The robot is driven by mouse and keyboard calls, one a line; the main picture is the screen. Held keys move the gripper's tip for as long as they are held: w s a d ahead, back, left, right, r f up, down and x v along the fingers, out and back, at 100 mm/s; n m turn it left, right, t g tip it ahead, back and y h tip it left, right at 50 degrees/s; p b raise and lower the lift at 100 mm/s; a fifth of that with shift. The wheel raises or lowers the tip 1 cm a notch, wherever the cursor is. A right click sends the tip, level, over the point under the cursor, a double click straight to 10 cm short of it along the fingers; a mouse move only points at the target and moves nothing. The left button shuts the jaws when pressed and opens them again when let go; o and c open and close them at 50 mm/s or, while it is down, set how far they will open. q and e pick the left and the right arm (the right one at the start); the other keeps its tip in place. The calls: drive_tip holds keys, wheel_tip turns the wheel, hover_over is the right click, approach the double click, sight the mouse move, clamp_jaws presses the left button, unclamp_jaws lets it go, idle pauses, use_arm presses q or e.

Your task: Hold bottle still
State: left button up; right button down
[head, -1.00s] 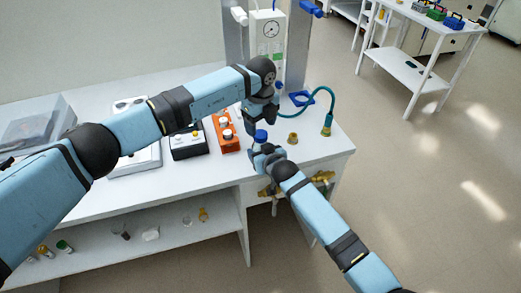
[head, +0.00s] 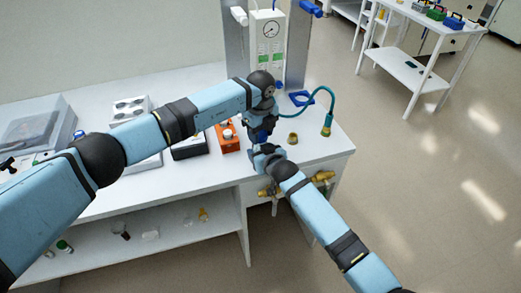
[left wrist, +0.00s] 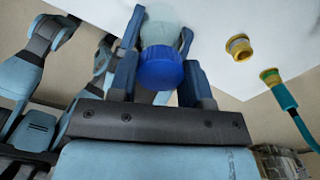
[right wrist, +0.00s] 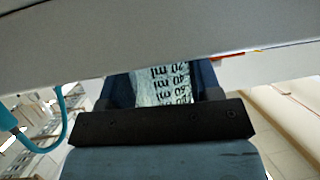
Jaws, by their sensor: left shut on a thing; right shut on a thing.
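The bottle is clear with printed black volume marks, seen in the right wrist view (right wrist: 161,86). Its blue cap (left wrist: 160,69) shows between the fingers of my left gripper (left wrist: 160,50) in the left wrist view. My left gripper (head: 262,134) reaches down from above and is shut on the cap. My right gripper (head: 261,152) is just below, shut on the bottle body near the bench's front edge. In the head view the two grippers hide most of the bottle. In the right wrist view a grey surface across the top hides its upper part.
An orange rack (head: 229,142) and a black box (head: 190,146) stand left of the grippers on the white bench (head: 318,150). A brass fitting (head: 293,138) and a teal hose (head: 332,103) are to the right. A gauge unit (head: 269,40) stands behind.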

use_arm(q)
drive_tip(key=m, duration=0.3)
drive_tip(key=shift+m, duration=0.4)
drive_tip(key=m, duration=0.3)
drive_tip(key=o, duration=1)
